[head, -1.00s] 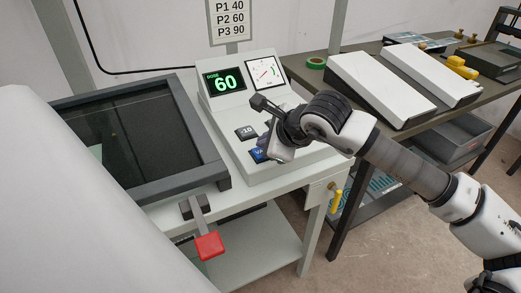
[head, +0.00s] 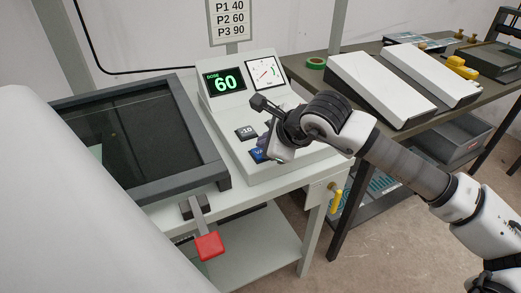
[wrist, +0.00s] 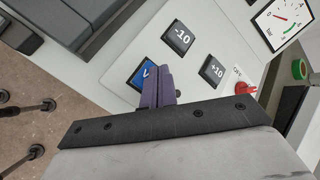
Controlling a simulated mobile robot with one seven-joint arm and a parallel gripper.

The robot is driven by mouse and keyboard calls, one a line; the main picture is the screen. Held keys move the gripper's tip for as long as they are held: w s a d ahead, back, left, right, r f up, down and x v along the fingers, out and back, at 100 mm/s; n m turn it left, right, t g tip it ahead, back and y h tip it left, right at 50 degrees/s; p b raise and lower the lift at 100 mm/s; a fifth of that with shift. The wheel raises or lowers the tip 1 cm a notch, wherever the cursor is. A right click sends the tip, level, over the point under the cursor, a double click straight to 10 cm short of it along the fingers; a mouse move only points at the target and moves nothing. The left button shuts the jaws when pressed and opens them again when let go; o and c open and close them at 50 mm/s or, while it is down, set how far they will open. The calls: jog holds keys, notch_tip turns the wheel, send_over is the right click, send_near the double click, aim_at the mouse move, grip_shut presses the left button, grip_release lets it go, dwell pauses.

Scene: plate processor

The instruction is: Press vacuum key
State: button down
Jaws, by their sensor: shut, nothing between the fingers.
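The blue vacuum key (head: 257,155), with only the start of its label showing, is on the sloped white control panel (head: 232,163). The wrist view also shows the blue key (wrist: 138,77), partly covered by my fingers. My gripper (head: 268,146) is shut and empty, with its purple fingertips (wrist: 155,75) over the right part of the key. I cannot tell whether they touch it. The dose display (head: 224,81) reads 60. The gauge (head: 266,72) has a red needle and a green zone.
The -10 key (wrist: 178,38) and +10 key (wrist: 213,71) sit close to my fingers, with a red knob (wrist: 245,88) beyond. A dark-framed glass lid (head: 140,130) lies left of the panel. A red-ended lever (head: 209,246) sticks out in front.

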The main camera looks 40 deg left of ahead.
jog(key=shift+f, duration=0.1)
dwell(0.3)
jog(key=shift+f+b, duration=0.4)
jog(key=shift+b, duration=0.55)
jog(key=shift+f, duration=0.15)
dwell(0.3)
jog(key=shift+r, duration=0.65)
jog(key=shift+r+p, duration=1.1)
jog(key=shift+r, duration=1.95)
